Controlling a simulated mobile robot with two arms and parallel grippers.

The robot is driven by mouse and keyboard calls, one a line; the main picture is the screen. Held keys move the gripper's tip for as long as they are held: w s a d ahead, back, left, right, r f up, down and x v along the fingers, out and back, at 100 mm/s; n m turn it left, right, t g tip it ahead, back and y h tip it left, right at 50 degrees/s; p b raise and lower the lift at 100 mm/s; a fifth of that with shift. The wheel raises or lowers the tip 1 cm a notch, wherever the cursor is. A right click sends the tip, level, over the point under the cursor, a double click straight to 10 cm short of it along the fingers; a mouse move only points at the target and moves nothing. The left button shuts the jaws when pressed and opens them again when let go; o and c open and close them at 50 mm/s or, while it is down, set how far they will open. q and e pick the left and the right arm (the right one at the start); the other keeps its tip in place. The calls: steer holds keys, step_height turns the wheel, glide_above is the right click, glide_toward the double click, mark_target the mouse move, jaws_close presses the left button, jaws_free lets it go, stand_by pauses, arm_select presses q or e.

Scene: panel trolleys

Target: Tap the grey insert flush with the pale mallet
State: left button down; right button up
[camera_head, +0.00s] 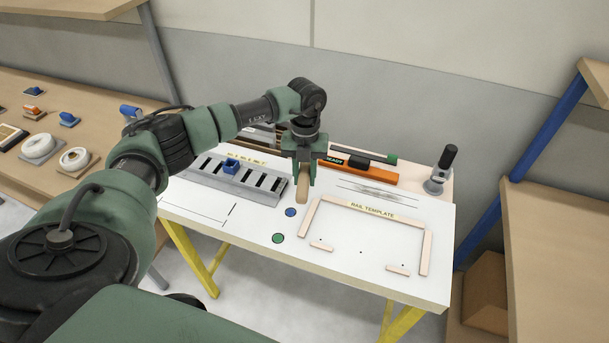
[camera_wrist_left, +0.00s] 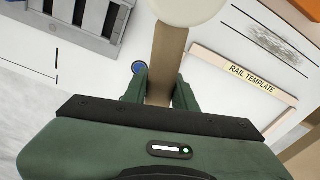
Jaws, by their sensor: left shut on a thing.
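My left gripper (camera_head: 303,176) is over the middle of the white-topped bench, pointing down. It is shut on the wooden handle of the pale mallet (camera_head: 302,189). In the left wrist view the handle of the mallet (camera_wrist_left: 168,50) runs up from between the fingers to a pale round head (camera_wrist_left: 188,8) at the top edge. The head is hidden behind the gripper in the head view. I cannot pick out the grey insert for certain. A grey slotted rack (camera_head: 208,181) lies left of the gripper. My right gripper is not in view.
A blue block (camera_head: 231,165) sits on the rack. Blue (camera_head: 290,212) and green (camera_head: 278,238) discs lie in front of the gripper. The pale rail template frame (camera_head: 425,247) is on the right. An orange box (camera_head: 375,176) and a black-handled tool (camera_head: 441,168) stand behind.

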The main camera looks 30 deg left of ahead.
arm_select(q)
step_height(320, 180, down, 9)
steer(key=b, duration=0.6)
steer(key=shift+f, duration=0.2)
steer(key=shift+s+r+p, duration=0.1)
steer(key=shift+r+p, duration=0.45)
steer(key=shift+r, duration=0.3)
steer(key=shift+r+p, duration=0.5)
step_height(320, 180, up, 4)
steer(key=p, duration=0.2)
steer(key=shift+f+p, duration=0.15)
steer(key=shift+p, duration=0.25)
steer(key=shift+r, duration=0.25)
steer(key=shift+f, duration=0.1)
